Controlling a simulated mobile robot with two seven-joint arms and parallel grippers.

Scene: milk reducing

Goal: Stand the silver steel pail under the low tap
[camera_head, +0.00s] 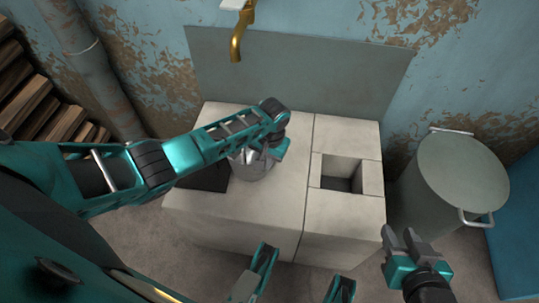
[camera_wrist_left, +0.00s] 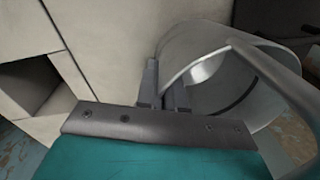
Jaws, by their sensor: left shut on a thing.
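The silver steel pail (camera_head: 250,169) is over the pale block counter in the head view, partly hidden by my left gripper (camera_head: 272,143). The left wrist view shows the pail's open mouth and handle (camera_wrist_left: 222,82). I cannot tell whether the pail's base touches the counter. The low brass tap (camera_head: 237,42) is on the wall behind, further back than the pail. My right gripper (camera_head: 402,238) is empty at the lower right, its fingers apart.
The pale counter (camera_head: 285,190) has a dark square plate (camera_head: 205,177) left of the pail and a square opening (camera_head: 340,175) at right. A grey backsplash (camera_head: 300,80) stands behind. A large lidded bin (camera_head: 455,180) stands right. Stacked wood (camera_head: 40,100) and a pipe (camera_head: 90,60) are left.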

